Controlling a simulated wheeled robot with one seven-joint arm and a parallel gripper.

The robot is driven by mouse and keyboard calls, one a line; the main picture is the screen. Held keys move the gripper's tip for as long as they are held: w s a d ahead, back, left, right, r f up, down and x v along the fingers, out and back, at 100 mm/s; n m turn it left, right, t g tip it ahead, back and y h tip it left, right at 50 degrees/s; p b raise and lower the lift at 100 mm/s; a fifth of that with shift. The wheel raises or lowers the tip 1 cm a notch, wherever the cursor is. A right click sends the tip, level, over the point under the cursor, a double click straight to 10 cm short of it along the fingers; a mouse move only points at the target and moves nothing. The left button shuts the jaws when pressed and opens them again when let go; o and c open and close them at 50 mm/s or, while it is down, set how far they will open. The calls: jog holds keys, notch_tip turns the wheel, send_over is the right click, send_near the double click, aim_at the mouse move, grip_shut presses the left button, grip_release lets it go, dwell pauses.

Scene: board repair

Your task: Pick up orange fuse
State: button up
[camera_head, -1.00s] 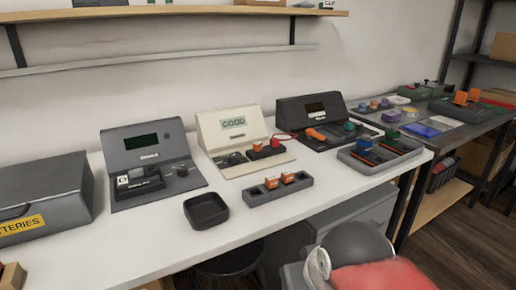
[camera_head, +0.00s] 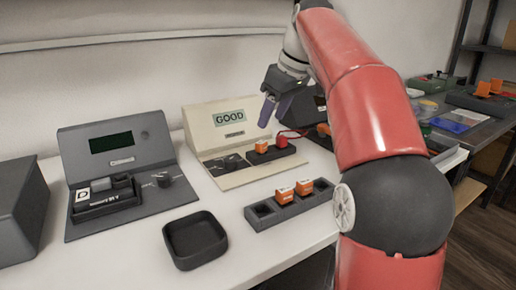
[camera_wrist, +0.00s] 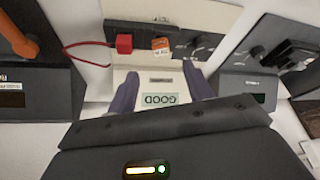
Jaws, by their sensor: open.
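An orange fuse (camera_head: 261,147) sits in the dark socket block of the cream tester (camera_head: 232,178), whose screen reads GOOD. The fuse also shows in the wrist view (camera_wrist: 161,45), beyond my fingertips and beside a red block (camera_wrist: 124,43). Two more orange fuses (camera_head: 285,196) (camera_head: 304,187) stand in a grey slotted holder (camera_head: 265,220) in front of the tester. My gripper (camera_head: 268,112) hangs above the cream tester, near its screen. In the wrist view its two purple fingers (camera_wrist: 160,70) are spread with nothing between them.
A dark tester (camera_head: 115,205) stands at the left, with an empty black tray (camera_head: 194,240) to its right on the white table. A red cable (camera_wrist: 80,44) runs from the red block. My arm hides part of the right-hand tester (camera_head: 306,107).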

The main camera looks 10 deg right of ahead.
aim_at(262, 142)
jog(key=b+x, duration=0.2)
jog(key=x, duration=0.5)
jog(key=shift+s+a+f, duration=0.1)
jog(key=shift+f, duration=0.15)
grip_shut()
